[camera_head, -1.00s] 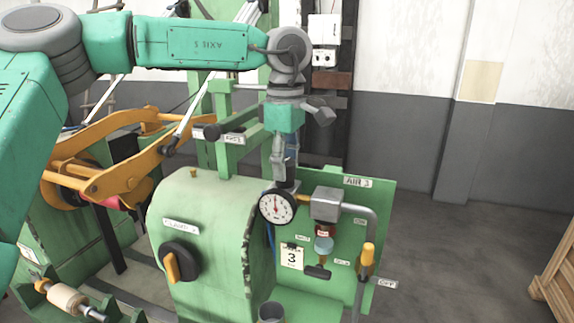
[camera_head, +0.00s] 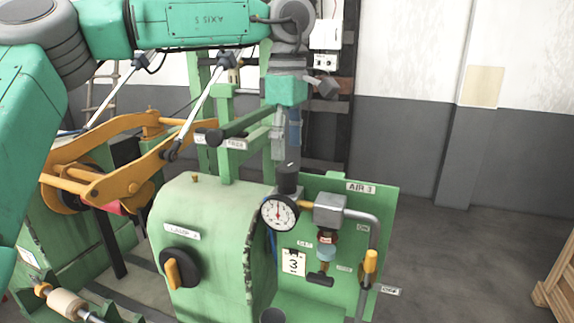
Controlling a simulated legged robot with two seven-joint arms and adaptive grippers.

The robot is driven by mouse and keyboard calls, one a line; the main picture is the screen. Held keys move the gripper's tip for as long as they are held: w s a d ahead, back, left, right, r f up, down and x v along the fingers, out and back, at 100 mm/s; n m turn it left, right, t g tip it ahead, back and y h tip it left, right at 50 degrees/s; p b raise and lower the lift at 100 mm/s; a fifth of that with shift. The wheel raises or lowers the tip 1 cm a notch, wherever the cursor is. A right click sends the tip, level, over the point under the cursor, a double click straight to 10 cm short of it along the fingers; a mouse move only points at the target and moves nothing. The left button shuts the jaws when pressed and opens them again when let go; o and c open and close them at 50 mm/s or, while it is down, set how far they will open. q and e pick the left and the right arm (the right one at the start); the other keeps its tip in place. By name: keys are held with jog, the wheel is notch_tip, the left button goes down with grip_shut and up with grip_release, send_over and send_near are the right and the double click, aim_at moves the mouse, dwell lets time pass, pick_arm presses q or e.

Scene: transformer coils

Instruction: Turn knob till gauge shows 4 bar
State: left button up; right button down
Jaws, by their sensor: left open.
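The round white pressure gauge (camera_head: 279,212) with a black rim sits at the left edge of the green AIR 3 panel (camera_head: 345,215). Its red needle points roughly up; the numbers are too small to read. A black cylindrical knob (camera_head: 288,178) stands just above and behind the gauge. My left gripper (camera_head: 286,155) points down over the knob, open, with its fingertips just above the knob's top. I cannot tell the exact gap. My right gripper is not in view.
The grey block and pipe (camera_head: 330,208), a yellow-handled valve (camera_head: 370,268) and a card marked 3 (camera_head: 293,262) are on the panel. A green machine housing with a black rotary switch (camera_head: 178,268) stands at left. Floor at right is clear up to a wooden crate (camera_head: 555,290).

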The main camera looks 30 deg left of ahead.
aim_at(287, 165)
pick_arm(q)
notch_tip(287, 165, up, 6)
jog(key=shift+r, duration=0.15)
jog(key=shift+w+a, duration=0.1)
dwell(0.4)
